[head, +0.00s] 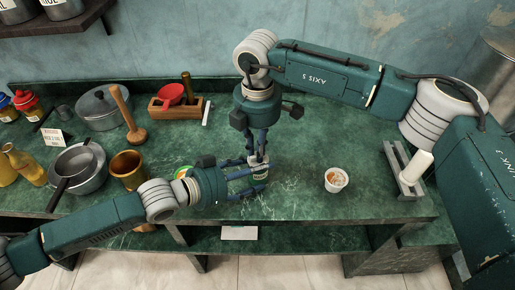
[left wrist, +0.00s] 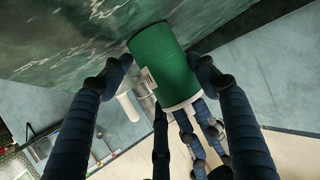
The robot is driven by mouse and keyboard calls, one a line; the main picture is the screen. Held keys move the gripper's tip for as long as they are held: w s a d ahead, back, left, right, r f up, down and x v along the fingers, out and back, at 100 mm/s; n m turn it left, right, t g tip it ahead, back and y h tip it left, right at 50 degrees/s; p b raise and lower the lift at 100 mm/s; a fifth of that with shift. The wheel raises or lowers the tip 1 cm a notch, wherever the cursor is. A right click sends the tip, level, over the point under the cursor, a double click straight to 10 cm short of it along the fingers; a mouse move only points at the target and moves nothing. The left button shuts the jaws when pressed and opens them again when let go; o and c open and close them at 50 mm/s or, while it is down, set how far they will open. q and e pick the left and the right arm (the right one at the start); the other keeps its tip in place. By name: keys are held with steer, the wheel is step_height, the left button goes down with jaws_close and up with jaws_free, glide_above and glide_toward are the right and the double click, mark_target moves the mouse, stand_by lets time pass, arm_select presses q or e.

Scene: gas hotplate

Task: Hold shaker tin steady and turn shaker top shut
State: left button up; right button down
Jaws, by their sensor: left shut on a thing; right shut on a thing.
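The shaker tin (left wrist: 163,62) is a green cylinder with a small pale label, seen large in the left wrist view. Its white shaker top (left wrist: 184,104) sits at one end. In the head view the tin (head: 261,175) is small and mostly covered by fingers. My left gripper (head: 250,179) is shut around the tin's side from the left; its fingertips (left wrist: 161,68) flank the green body in the left wrist view. My right gripper (head: 257,157) comes down from above and is shut on the white top; its fingers (left wrist: 192,128) also show in the left wrist view. The top's exact seating is hidden.
A white cup (head: 336,180) stands right of the tin, and a grey holder with a white cylinder (head: 417,167) farther right. A brass cup (head: 128,169), pans (head: 83,168), a wooden masher (head: 125,108) and a wooden box (head: 165,109) crowd the left. The green counter's right middle is mostly clear.

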steer(key=c, duration=2)
jaws_free()
step_height(320, 180, up, 12)
steer(key=shift+s+r, duration=0.1)
